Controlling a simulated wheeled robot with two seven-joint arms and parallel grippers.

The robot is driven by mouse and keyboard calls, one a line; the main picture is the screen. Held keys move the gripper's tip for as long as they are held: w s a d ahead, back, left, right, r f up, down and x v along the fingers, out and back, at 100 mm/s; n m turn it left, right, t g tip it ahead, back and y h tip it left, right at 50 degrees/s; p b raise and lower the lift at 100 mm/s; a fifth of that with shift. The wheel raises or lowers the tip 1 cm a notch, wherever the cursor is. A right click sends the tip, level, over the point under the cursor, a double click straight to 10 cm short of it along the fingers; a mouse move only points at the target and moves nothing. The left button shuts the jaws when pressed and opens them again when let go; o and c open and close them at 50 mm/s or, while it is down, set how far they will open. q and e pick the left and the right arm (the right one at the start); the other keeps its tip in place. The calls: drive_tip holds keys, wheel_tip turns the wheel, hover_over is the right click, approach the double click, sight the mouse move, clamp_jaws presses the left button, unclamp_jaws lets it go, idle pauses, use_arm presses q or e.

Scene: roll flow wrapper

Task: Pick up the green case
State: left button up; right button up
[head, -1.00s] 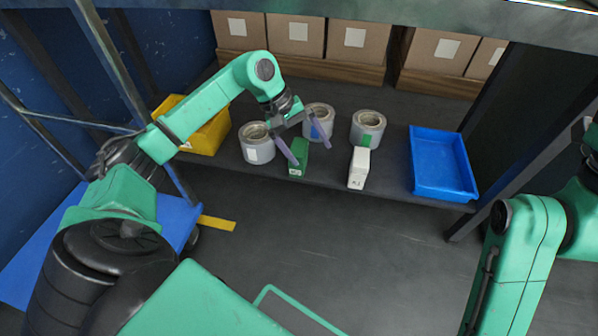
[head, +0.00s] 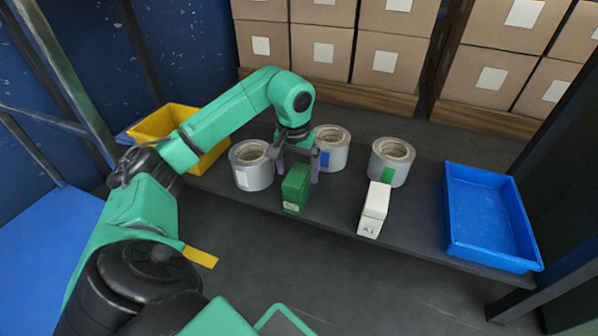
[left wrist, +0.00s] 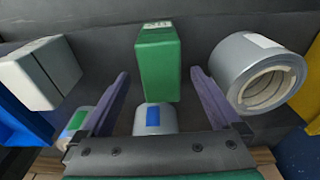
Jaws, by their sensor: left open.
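My left gripper (head: 298,174) is open, pointing down at the case from behind, with one finger towards each side. In the left wrist view the green case (left wrist: 159,64) appears between the fingertips of my left gripper (left wrist: 160,73), with a gap on either side. I cannot tell how deep the case sits between the fingers. My right gripper is out of view.
Grey tape rolls stand left (head: 251,165), behind (head: 331,147) and right (head: 391,161). A white case (head: 374,209) stands right, a blue tray (head: 488,217) farther right, and a yellow bin (head: 171,124) left. Cardboard boxes (head: 322,50) are stacked at the back.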

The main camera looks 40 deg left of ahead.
use_arm(q)
drive_tip(key=f+b, duration=0.1)
drive_tip(key=f, duration=0.1)
drive_tip(key=f+b, duration=0.4)
drive_tip(key=shift+w+a+f, duration=0.15)
drive_tip(key=shift+w+f, duration=0.1)
drive_tip(key=shift+f, duration=0.05)
drive_tip(key=shift+r, duration=0.25)
drive_tip(key=shift+f+p, duration=0.25)
drive_tip(key=shift+p, duration=0.05)
drive_tip(key=shift+c, duration=0.3)
clamp_jaws()
